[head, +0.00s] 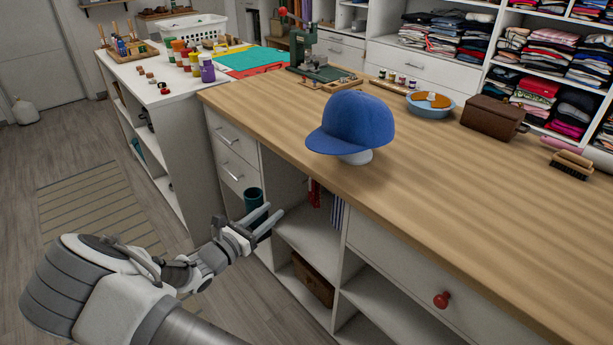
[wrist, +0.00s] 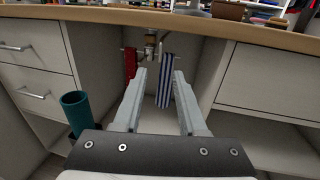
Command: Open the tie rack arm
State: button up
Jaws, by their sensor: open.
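The tie rack (wrist: 150,44) hangs under the worktop at the back of an open cubby in the wrist view. It has a brass-coloured hub, with small arms around it too small to make out well. A red tie (wrist: 130,64) hangs at its left and a blue-and-white striped tie (wrist: 166,78) at its right. In the head view only parts of the red tie (head: 314,192) and striped tie (head: 337,212) show; the worktop hides the hub. My gripper (head: 275,212) is open and empty in front of the cubby. Its fingers (wrist: 159,74) point toward the rack, apart from it.
A dark green cylinder (wrist: 76,112) stands left of my gripper. Drawers with metal handles (wrist: 38,95) flank the cubby on the left, and a drawer with a red knob (head: 441,300) is to the right. The wooden worktop (head: 470,210) overhangs, with a blue cap (head: 352,122) on it.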

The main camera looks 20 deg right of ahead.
aim_at(310, 180)
jog(key=b+x, duration=0.3)
jog(key=x, duration=1.4)
jog(key=shift+d, duration=0.15)
jog(key=shift+c, duration=0.3)
grip_shut()
dwell(0.5)
